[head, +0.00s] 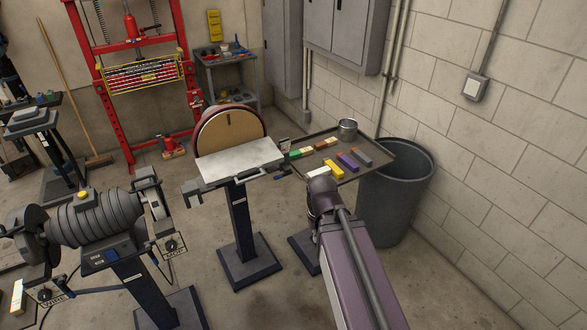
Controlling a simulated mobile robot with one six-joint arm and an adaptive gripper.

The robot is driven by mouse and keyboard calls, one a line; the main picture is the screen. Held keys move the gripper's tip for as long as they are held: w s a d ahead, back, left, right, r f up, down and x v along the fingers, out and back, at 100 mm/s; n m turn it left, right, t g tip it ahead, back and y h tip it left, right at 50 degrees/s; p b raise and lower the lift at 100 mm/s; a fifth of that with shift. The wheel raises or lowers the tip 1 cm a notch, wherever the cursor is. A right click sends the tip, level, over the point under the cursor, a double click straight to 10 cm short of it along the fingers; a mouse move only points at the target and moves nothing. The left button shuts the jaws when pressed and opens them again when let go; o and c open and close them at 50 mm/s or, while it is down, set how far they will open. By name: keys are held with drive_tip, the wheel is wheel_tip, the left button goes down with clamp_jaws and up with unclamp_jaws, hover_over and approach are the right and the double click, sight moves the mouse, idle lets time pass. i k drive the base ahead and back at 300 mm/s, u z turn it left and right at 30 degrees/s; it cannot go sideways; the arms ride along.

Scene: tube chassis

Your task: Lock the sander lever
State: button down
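The disc sander stands on a dark pedestal in the middle of the head view, with a round tan disc (229,130) and a pale work table (240,160) in front of it. A grey bar-like handle (251,177) runs along the front edge of the table. A small dark fitting (284,145) sits at the table's right end. I cannot tell which of these parts is the lever, or whether it is locked. My arm reaches in from the lower right and its far end is just right of the sander. My gripper's fingers do not show.
A tray (378,157) right of the sander holds several coloured bars and a metal can (348,130). A grey bin (397,195) stands behind my arm. A buffing machine (97,218) is at the lower left, and a red press (137,72) behind.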

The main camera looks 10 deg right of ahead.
sight(287, 174)
drive_tip(key=z, duration=0.15)
drive_tip(key=i, duration=1.3)
drive_tip(key=u, duration=0.3)
